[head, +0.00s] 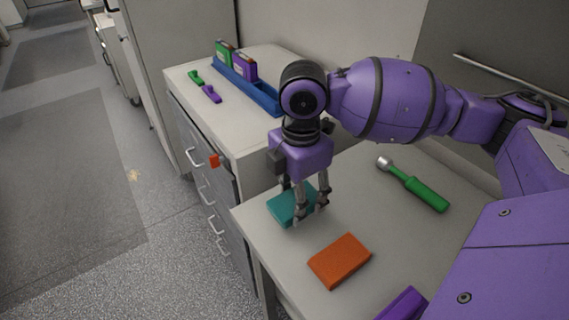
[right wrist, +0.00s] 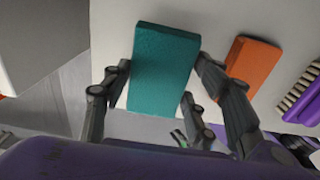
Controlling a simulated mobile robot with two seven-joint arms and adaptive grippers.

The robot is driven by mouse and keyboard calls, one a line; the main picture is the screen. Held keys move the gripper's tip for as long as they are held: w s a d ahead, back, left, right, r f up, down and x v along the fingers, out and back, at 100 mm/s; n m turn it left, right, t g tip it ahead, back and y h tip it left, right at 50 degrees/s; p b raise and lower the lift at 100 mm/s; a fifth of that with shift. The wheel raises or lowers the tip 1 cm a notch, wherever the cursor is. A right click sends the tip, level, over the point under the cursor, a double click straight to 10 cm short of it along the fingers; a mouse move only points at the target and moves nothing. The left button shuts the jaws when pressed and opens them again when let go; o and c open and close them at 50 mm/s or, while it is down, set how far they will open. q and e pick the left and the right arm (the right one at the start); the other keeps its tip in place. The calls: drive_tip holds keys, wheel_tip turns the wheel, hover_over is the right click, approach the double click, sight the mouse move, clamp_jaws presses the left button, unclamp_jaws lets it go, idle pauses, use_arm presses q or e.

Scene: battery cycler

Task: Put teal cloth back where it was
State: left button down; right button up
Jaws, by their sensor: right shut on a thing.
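The teal cloth (head: 286,207) is a flat, block-like pad near the left edge of the near table. In the right wrist view the teal cloth (right wrist: 163,72) lies between the two fingers. My right gripper (head: 309,210) points down over it and is shut on it, with the fingers at its sides. I cannot tell whether the cloth rests on the table or is held just above it. My left gripper is not in view.
An orange block (head: 340,261) lies close by on the table (head: 375,225), with a green-handled tool (head: 415,188) behind it. A purple object (head: 402,304) is at the bottom edge. A cabinet behind holds a blue rack (head: 245,88) and small green and purple items.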

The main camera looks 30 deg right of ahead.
drive_tip(key=shift+w+d+f, duration=0.1)
drive_tip(key=shift+w+f, duration=0.05)
drive_tip(key=shift+f, duration=0.05)
drive_tip(key=f, duration=0.3)
drive_tip(key=shift+w+d+f, duration=0.15)
drive_tip(key=shift+w+f, duration=0.05)
drive_tip(key=shift+f, duration=0.2)
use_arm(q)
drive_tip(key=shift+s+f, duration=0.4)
use_arm(e)
drive_tip(key=shift+r, duration=0.1)
drive_tip(key=shift+f, duration=0.2)
drive_tip(key=o, duration=1)
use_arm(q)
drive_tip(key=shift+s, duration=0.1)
use_arm(e)
drive_tip(key=shift+r, duration=0.1)
